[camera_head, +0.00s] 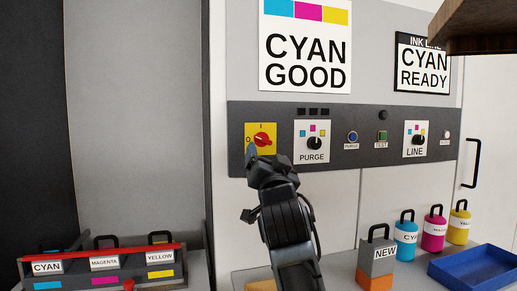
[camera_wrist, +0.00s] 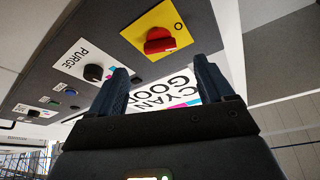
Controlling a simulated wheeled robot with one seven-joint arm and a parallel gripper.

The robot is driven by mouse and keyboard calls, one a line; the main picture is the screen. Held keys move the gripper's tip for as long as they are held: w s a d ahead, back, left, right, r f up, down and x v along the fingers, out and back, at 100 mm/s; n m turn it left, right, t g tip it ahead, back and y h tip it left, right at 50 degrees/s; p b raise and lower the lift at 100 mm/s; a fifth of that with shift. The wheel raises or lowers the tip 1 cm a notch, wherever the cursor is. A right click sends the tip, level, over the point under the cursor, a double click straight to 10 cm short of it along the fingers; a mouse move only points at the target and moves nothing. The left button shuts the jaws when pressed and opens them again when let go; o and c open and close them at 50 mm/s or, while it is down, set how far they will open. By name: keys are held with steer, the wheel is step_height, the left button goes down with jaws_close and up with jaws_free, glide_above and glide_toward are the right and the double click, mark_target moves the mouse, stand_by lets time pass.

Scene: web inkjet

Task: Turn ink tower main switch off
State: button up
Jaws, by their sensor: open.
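The main switch is a red rotary knob (camera_head: 262,139) on a yellow plate, at the left end of the dark control strip. An "I" mark is above the knob and an "O" mark is at its left. The handle looks roughly level, but I cannot tell its exact setting. My gripper (camera_head: 252,154) is just in front of the plate's lower part and partly covers it. In the wrist view the red knob (camera_wrist: 160,41) shows beyond my open gripper (camera_wrist: 161,78), whose fingers are apart and empty. I see no contact with the knob.
The PURGE dial (camera_head: 314,142) is close on the right, then buttons and the LINE dial (camera_head: 416,138). Ink bottles (camera_head: 405,238), a NEW block (camera_head: 376,262) and a blue tray (camera_head: 475,266) stand below right. A cartridge rack (camera_head: 105,262) is lower left.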

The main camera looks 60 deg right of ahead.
mark_target(264, 141)
steer(key=p+x, duration=0.1)
steer(key=x, duration=0.6)
